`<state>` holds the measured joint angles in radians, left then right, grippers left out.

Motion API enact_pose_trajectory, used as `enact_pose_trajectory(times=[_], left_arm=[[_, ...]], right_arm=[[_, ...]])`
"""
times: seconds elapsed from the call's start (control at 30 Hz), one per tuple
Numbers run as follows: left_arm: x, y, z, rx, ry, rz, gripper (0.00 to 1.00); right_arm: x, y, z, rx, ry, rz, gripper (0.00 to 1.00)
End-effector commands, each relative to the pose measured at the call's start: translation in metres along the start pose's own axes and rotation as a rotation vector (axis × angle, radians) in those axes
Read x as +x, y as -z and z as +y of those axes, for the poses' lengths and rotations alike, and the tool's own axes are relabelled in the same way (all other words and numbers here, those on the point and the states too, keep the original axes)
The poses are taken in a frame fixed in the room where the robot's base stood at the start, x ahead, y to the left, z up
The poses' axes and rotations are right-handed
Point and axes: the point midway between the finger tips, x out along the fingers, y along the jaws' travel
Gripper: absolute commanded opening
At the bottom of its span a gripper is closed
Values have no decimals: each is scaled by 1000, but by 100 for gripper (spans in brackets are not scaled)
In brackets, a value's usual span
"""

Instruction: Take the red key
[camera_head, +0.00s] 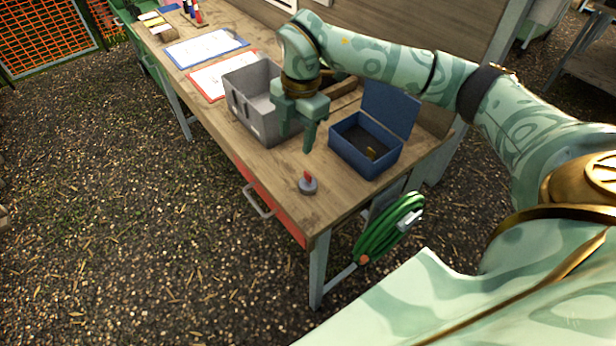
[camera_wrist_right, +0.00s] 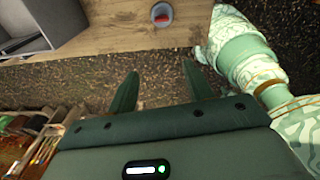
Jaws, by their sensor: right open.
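The red key (camera_head: 308,177) stands upright in a round grey base (camera_head: 308,187) on the wooden table, near its front right corner. In the right wrist view the red key (camera_wrist_right: 162,17) shows at the top, in front of the fingertips and near the table edge. My right gripper (camera_head: 297,140) is open and empty. It hangs above the table, between the grey bin and the blue box, behind the key and apart from it. Both its fingers (camera_wrist_right: 160,70) show in the right wrist view with nothing between them. My left gripper is not in view.
A grey bin (camera_head: 241,106) stands left of my right gripper. An open blue box (camera_head: 349,157) with its lid raised stands right, with a small brass-coloured thing inside. Two clipboards lie farther left. A green hose (camera_head: 385,232) hangs at the table's end. The table around the key is clear.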

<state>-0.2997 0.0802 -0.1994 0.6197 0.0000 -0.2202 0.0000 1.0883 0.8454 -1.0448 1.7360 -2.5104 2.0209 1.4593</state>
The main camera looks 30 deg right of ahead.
Motion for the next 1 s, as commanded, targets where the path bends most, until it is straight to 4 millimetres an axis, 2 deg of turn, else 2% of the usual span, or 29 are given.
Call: enact_pose_trajectory(times=[0.03,0.17,0.53,0.63,0.87,1.0], left_arm=[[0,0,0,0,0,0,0],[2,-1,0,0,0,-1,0],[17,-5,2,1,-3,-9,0],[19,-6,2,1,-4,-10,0],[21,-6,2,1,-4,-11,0],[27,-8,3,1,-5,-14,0]], right_arm=[[-8,-14,-1,65,13,-47,51],[-7,-28,-5,147,31,-98,51],[78,-35,-9,146,36,-96,51],[90,-36,-9,145,32,-97,51],[105,-37,-10,144,32,-95,51],[128,-38,-13,144,35,-95,51]])
